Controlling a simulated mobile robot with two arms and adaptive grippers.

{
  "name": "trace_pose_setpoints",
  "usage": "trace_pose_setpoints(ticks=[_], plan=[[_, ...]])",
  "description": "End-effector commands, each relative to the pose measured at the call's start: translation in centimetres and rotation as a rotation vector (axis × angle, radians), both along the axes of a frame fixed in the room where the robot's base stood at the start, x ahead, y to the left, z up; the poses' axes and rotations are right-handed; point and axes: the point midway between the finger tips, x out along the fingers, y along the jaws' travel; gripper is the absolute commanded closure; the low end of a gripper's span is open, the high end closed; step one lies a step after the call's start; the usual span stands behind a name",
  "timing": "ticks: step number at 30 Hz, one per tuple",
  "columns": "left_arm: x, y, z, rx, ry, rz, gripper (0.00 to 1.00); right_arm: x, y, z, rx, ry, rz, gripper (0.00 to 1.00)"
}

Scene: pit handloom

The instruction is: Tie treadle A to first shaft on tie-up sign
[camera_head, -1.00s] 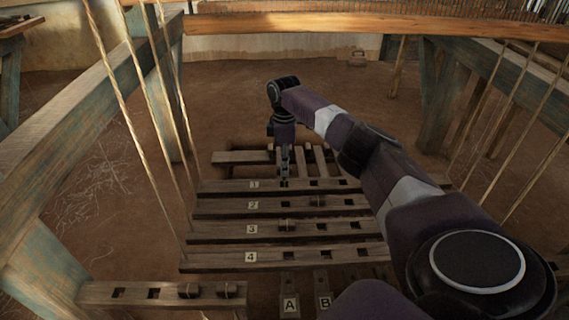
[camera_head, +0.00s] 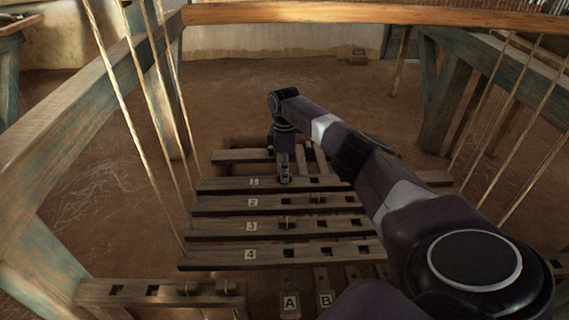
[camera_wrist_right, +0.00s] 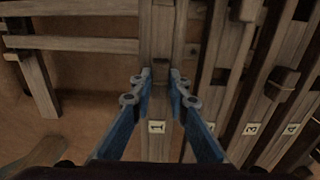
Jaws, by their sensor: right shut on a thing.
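The first shaft, a wooden slotted board labelled 1 (camera_head: 225,184), lies at the back of several numbered boards. My right gripper (camera_head: 284,179) points down onto it, in line with treadle A (camera_head: 290,303) at the front. In the right wrist view its blue fingers (camera_wrist_right: 160,75) are shut on a small wooden peg (camera_wrist_right: 161,73) at a slot of board 1. The peg's lower part is hidden, so I cannot tell how deep it sits. Treadle B (camera_head: 325,300) lies to the right of A. My left gripper and the tie-up sign are not in view.
Pegs stand in board 2 (camera_head: 317,198) and board 3 (camera_head: 285,223). A slotted wooden rail (camera_head: 130,291) at front left holds two pegs (camera_head: 206,288). Upright cords (camera_head: 130,125) and loom beams (camera_head: 60,125) flank the boards. Bare floor lies behind them.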

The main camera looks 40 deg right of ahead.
Motion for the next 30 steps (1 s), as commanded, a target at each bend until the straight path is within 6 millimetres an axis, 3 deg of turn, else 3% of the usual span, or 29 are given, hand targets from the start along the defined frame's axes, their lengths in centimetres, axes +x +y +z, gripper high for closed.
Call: trace_pose_setpoints(ticks=[8,9,14,24,30], plan=[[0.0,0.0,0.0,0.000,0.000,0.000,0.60,0.0,0.0,0.0,0.000,0.000,0.000,1.00],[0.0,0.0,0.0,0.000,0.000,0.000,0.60,0.0,0.0,0.0,0.000,0.000,0.000,0.83],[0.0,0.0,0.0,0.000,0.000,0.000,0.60,0.0,0.0,0.0,0.000,0.000,0.000,0.65],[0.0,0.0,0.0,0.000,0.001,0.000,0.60,0.0,0.0,0.3,0.000,-0.001,0.000,0.64],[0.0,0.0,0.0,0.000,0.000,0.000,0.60,0.1,0.0,3.2,-0.001,-0.004,0.001,0.64]])
